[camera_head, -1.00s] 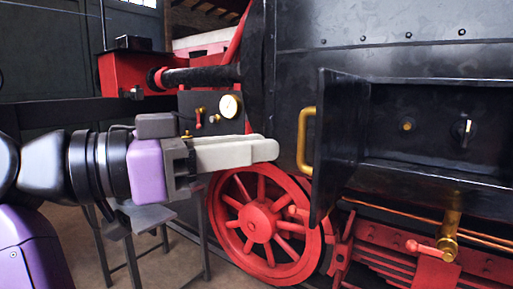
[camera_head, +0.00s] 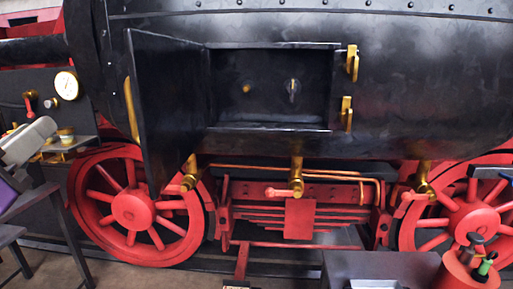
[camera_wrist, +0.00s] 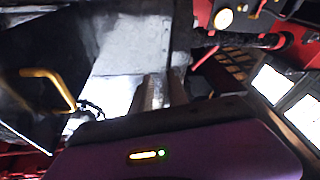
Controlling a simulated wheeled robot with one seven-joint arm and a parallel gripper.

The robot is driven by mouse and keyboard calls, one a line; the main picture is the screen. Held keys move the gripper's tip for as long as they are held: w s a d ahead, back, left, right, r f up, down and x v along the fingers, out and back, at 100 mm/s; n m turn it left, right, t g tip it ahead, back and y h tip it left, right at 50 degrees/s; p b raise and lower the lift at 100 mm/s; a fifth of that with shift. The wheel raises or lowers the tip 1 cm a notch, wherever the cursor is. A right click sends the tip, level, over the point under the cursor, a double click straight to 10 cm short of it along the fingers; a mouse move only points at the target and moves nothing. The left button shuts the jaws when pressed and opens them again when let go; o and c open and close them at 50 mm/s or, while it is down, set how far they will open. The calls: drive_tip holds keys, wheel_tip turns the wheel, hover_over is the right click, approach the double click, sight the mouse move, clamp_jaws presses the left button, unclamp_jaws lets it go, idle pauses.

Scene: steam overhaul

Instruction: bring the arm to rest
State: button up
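My gripper (camera_head: 28,143) is at the left edge of the head view, with its pale grey fingers tilted up to the right and part of it cut off by the frame.
The black locomotive has an open compartment (camera_head: 270,88) with a small brass knob and a switch inside. A brass handle (camera_head: 131,108) is on the door. Red wheels (camera_head: 132,210) and brass valves (camera_head: 296,178) are below. A red tool holder (camera_head: 466,272) stands at lower right.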

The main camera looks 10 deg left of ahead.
drive_tip(key=w+d+f+n+g+y, duration=0.1)
drive_tip(key=d+f+n+g+y, duration=0.3)
drive_tip(key=f, duration=0.7)
drive_tip(key=w+d+f+n+t+y, duration=0.1)
drive_tip(key=d+f+y, duration=0.1)
drive_tip(key=d+f, duration=0.65)
drive_tip(key=s+d+f+m, duration=0.1)
drive_tip(key=s+d+f, duration=0.1)
drive_tip(key=d+f, duration=0.65)
drive_tip(key=s+d+f+m+t+h, duration=0.1)
drive_tip(key=s+d+f+m+h, duration=0.25)
drive_tip(key=d, duration=0.75)
drive_tip(key=s+d+f+m+h, duration=0.1)
drive_tip(key=s+d+f+m, duration=0.1)
drive_tip(key=s+d+f, duration=0.6)
drive_tip(key=s+d+f+m+g+h, duration=0.2)
drive_tip(key=s+d+m+h, duration=0.3)
drive_tip(key=s+d, duration=0.8)
drive_tip(key=d+g+h, duration=0.1)
drive_tip(key=d+h, duration=0.1)
drive_tip(key=shift+s+d+f, duration=0.15)
drive_tip(key=shift+s+d, duration=0.15)
